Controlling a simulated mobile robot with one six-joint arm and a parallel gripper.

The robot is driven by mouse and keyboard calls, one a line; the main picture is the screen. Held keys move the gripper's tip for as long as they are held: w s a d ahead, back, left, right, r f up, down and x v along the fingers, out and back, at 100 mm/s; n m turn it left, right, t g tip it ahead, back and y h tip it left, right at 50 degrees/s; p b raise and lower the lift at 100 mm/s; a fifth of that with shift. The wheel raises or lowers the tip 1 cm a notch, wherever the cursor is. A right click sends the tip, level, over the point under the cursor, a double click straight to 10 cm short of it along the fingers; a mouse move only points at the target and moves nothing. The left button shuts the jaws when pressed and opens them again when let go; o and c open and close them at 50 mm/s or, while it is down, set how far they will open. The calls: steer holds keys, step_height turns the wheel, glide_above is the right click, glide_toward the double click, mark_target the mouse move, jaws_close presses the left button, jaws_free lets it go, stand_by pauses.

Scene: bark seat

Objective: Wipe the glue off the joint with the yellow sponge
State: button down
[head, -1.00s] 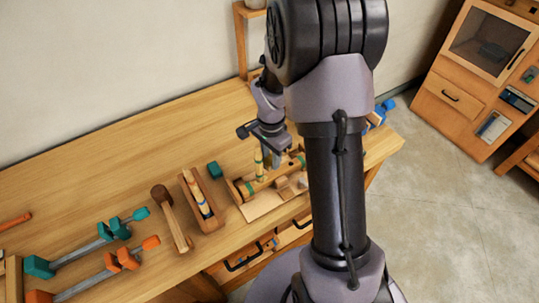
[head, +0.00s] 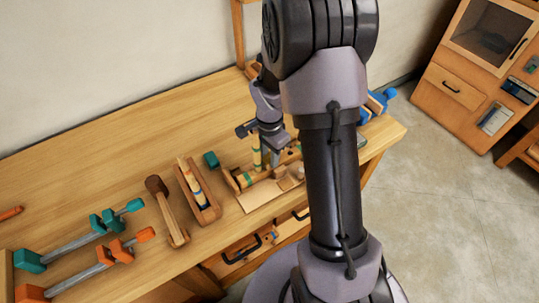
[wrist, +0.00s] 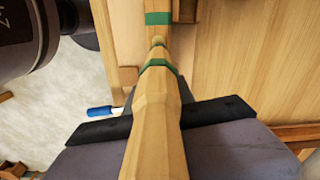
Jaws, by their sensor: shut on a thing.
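My gripper (head: 262,130) is over the right part of the bench, shut on a pale faceted wooden piece (head: 257,158) that stands roughly upright. In the wrist view, the dark jaws (wrist: 165,118) close on this piece (wrist: 158,95), which has a green band and a narrow rounded end. Beyond that end is another wooden part with a green band (wrist: 158,18); I cannot tell whether they touch. Below my gripper lies a green-banded wooden part (head: 245,179) in a wooden holder. I cannot make out a yellow sponge or glue; my arm hides part of the bench.
A wooden box (head: 204,205) with a blue-and-white-marked stick, a wooden mallet (head: 167,212) and a teal block (head: 211,160) are left of the holder. A teal clamp (head: 80,243) and an orange clamp (head: 95,268) lie farther left.

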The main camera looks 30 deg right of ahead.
steer(key=shift+f+b, duration=0.4)
steer(key=shift+f, duration=0.1)
steer(key=shift+r, duration=0.1)
steer(key=shift+w+r, duration=0.1)
steer(key=shift+w, duration=0.7)
steer(key=shift+s, duration=0.85)
steer(key=shift+w+f, duration=0.2)
steer(key=shift+w, duration=0.5)
steer(key=shift+s, duration=0.1)
steer(key=shift+s+b, duration=0.1)
steer(key=shift+b, duration=0.25)
steer(key=shift+s, duration=0.6)
